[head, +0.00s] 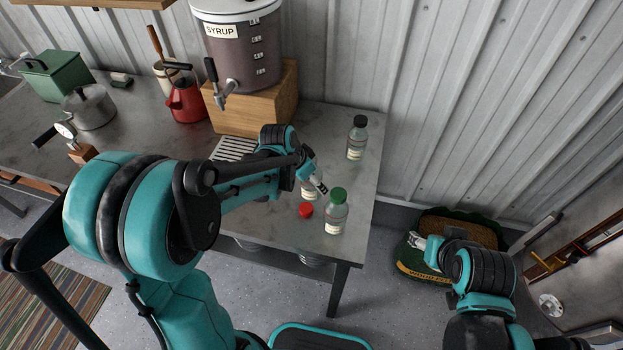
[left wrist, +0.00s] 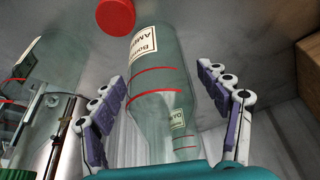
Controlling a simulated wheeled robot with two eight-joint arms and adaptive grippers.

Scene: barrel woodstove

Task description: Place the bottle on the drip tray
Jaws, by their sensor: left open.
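A clear bottle with a pale label stands on the table, partly hidden by my left gripper (head: 318,185) in the head view (head: 309,194). In the left wrist view the bottle (left wrist: 160,88) has thin red lines and lies between the fingers of my left gripper (left wrist: 163,78). The fingers are open, one on each side, with visible gaps to the glass. A red cap (head: 305,210) shows close to the bottle; it also shows in the left wrist view (left wrist: 115,15). The slatted drip tray (head: 232,149) is left of the gripper, partly covered by my arm. My right gripper (head: 418,241) is off the table; its fingers are too small to judge.
A green-capped bottle (head: 336,213) stands just right, and a dark-capped bottle (head: 357,139) farther back. The syrup dispenser (head: 243,50) sits on a wooden block (head: 262,105) behind the tray. A red pot (head: 184,101) and a kettle (head: 90,108) stand left.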

